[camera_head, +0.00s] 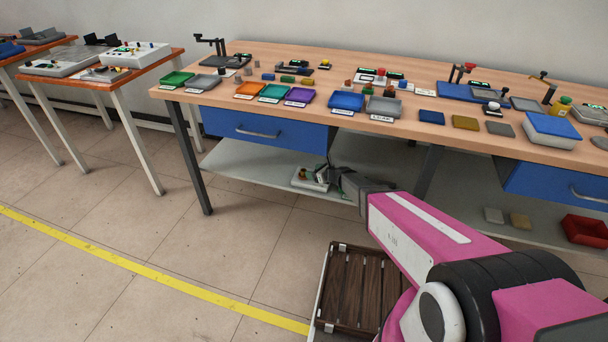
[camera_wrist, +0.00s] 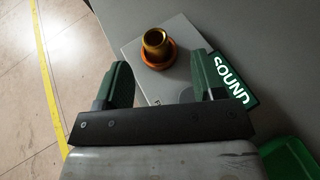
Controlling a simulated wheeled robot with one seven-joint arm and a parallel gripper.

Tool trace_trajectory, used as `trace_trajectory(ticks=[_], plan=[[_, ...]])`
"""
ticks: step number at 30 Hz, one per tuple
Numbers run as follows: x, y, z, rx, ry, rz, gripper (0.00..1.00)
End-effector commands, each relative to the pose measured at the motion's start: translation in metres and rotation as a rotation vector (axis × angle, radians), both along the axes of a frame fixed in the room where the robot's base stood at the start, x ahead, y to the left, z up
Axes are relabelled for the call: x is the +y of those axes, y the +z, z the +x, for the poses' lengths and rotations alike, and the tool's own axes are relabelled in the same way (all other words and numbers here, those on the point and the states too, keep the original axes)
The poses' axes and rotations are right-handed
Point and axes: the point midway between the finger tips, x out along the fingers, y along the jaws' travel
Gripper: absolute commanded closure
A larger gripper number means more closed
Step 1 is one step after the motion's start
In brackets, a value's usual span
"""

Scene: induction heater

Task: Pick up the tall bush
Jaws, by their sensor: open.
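A gold-coloured, hollow cylindrical bush (camera_wrist: 154,40) stands upright on an orange ring (camera_wrist: 164,60) in the wrist view. The ring rests on a light grey box (camera_wrist: 184,30). My gripper (camera_wrist: 163,66) is open, with one dark green finger to the left of the bush and one to the right. The fingers are apart from the bush, and nothing is held. In the head view, my gripper (camera_head: 327,172) is low under the workbench, by a small light device (camera_head: 307,182) on the lower shelf. The bush is too small to make out clearly there.
The workbench top (camera_head: 410,85) above my arm carries several coloured trays and devices. A blue drawer (camera_head: 262,132) hangs above the shelf (camera_head: 240,158), left of my arm. A dark sign reading SOUND (camera_wrist: 231,78) and a green object (camera_wrist: 287,158) lie right of my gripper.

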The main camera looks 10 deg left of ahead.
Motion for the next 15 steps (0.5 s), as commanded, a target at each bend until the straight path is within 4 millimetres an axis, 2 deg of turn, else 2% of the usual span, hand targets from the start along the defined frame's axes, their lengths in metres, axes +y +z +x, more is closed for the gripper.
trace_trajectory(ticks=[12, 15], plan=[[0.041, -0.019, 0.018, -0.001, 0.002, -0.001, 0.37], [0.044, -0.020, 0.019, -0.001, 0.002, -0.001, 0.37]])
